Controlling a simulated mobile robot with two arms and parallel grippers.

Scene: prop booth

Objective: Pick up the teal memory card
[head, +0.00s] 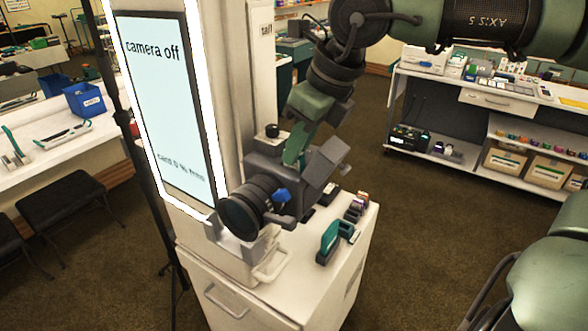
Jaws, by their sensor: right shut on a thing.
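My right gripper (304,128) reaches down from the top right, above the camera on the white cabinet. It is shut on a flat green-teal piece, which looks like the teal memory card (296,146); its edges are partly hidden by the jaws. The black and grey camera (247,208) sits on a light mount, its lens facing the lower left. A grey flap-like block (325,162) stands up at the camera's right, just beside the gripper. A blue part (282,195) shows on the camera. My left gripper is not in view.
A lit screen (165,100) reading "camera off" rises at the left of the cabinet (340,280). A teal-and-dark device (330,238) and small coloured items (356,207) stand on the cabinet's right. Shelves (480,110) stand at the back right. The floor between is clear.

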